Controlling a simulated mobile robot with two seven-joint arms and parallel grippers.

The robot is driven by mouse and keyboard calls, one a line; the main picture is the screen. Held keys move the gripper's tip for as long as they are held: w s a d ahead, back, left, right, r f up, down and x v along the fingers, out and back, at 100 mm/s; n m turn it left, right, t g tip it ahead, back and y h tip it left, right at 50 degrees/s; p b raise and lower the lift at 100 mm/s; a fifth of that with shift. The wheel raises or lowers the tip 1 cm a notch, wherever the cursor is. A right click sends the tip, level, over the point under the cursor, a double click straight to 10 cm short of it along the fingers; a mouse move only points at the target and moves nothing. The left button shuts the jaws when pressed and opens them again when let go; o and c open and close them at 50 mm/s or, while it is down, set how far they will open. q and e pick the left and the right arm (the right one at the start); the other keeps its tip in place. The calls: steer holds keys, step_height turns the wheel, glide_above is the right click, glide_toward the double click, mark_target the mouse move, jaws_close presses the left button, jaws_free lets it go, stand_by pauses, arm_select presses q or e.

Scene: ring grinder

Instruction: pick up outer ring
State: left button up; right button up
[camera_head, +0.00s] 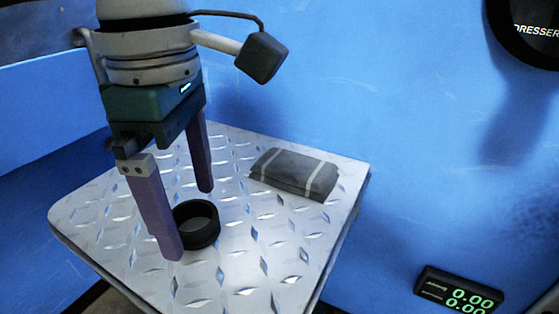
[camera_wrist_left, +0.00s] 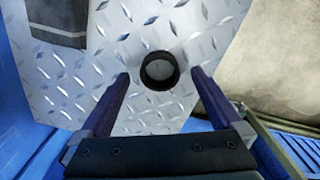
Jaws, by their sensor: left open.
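The outer ring is a short black ring (camera_head: 208,237) standing flat on a diamond-plate metal table (camera_head: 265,245). My left gripper (camera_head: 190,222) comes down from above with its two long purple fingers apart. In the head view one finger overlaps the ring's left edge, and the other is behind it. In the left wrist view the ring (camera_wrist_left: 160,70) lies centred between and just beyond the fingertips of the open gripper (camera_wrist_left: 160,76). Nothing is held. I cannot tell the exact height of the fingertips above the plate. My right gripper is not in view.
A folded dark grey cloth with light stripes (camera_head: 294,173) lies at the table's back right. Blue walls (camera_head: 420,130) stand behind and beside the table. A black display with green digits (camera_head: 459,292) is at the lower right. The plate around the ring is clear.

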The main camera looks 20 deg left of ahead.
arm_select(q)
steer(key=shift+f, duration=0.6)
steer(key=shift+r, duration=0.1)
steer(key=shift+c, duration=1.2)
jaws_close()
